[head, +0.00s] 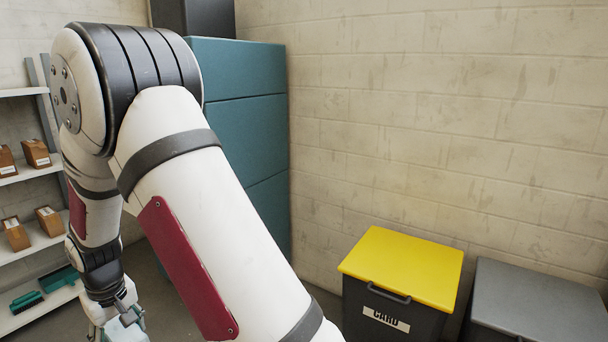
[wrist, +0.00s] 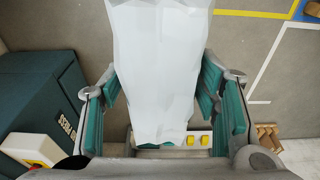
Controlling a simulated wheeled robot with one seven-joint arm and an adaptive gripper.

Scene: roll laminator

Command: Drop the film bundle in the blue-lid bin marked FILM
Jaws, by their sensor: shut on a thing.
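In the wrist view my gripper (wrist: 160,84) is shut on the film bundle (wrist: 160,45). The bundle is a pale, whitish, crumpled piece between the teal finger pads, and its upper end runs out of the top of the picture. In the head view part of my gripper (head: 118,325) shows at the lower left, cut off by the bottom edge. The bundle cannot be made out there. I see no blue-lid bin marked FILM in the head view.
A yellow-lid bin (head: 403,268) marked CARD stands by the wall, with a grey-lid bin (head: 540,303) to its right. A teal cabinet (head: 243,120) stands behind my arm. Shelves (head: 40,242) with small boxes are at the left. The wrist view shows open grey floor (wrist: 240,50) with lines.

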